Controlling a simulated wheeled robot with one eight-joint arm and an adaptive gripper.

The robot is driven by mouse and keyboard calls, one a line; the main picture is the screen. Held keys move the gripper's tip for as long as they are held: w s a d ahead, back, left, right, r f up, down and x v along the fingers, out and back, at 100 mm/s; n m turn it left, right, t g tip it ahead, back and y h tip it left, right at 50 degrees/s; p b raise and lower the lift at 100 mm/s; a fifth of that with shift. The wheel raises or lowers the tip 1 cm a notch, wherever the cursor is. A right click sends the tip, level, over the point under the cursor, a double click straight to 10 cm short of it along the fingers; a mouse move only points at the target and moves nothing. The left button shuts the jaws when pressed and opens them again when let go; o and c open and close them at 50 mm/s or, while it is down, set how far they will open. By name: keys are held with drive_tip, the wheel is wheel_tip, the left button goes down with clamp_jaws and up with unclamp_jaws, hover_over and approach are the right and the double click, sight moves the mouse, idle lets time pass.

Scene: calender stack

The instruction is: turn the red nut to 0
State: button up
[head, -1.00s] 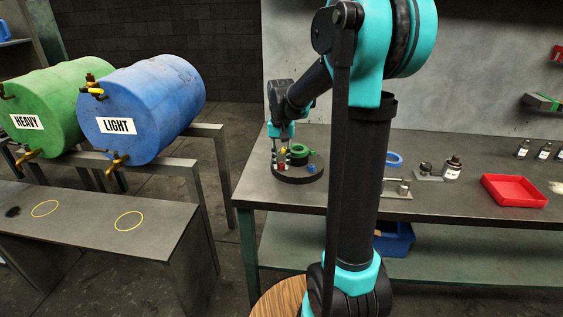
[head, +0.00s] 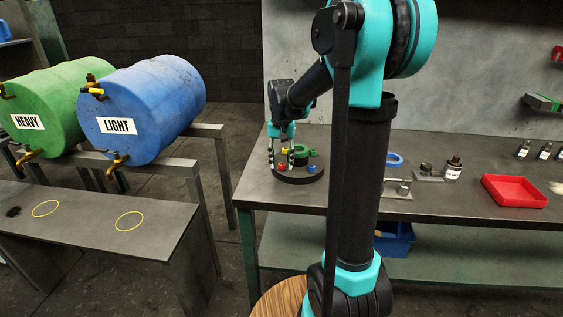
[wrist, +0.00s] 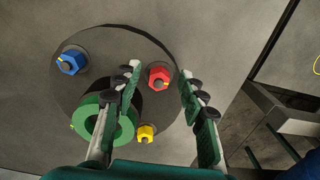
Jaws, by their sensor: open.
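The red nut (wrist: 159,77) stands on a round dark disc (wrist: 75,95) in the wrist view, with a small yellow mark near its lower edge. It also shows in the head view (head: 283,168) near the disc's front. My gripper (wrist: 160,71) is open, with one finger on each side of the red nut and gaps between. In the head view my gripper (head: 281,153) hangs over the disc's left part. Any number by the nut is not readable.
The disc also carries a blue nut (wrist: 71,62), a yellow nut (wrist: 146,132) and a thick green ring (wrist: 87,112). My left finger passes close to the ring. The workbench (head: 345,182) has a red tray (head: 513,191) and bottles farther right. The bench edge lies right of my gripper in the wrist view.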

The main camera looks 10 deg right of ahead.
sight(281, 165)
drive_tip(key=shift+r, duration=0.1)
wheel_tip(281, 165, up, 12)
idle(0.5)
drive_tip(key=shift+s, duration=0.1)
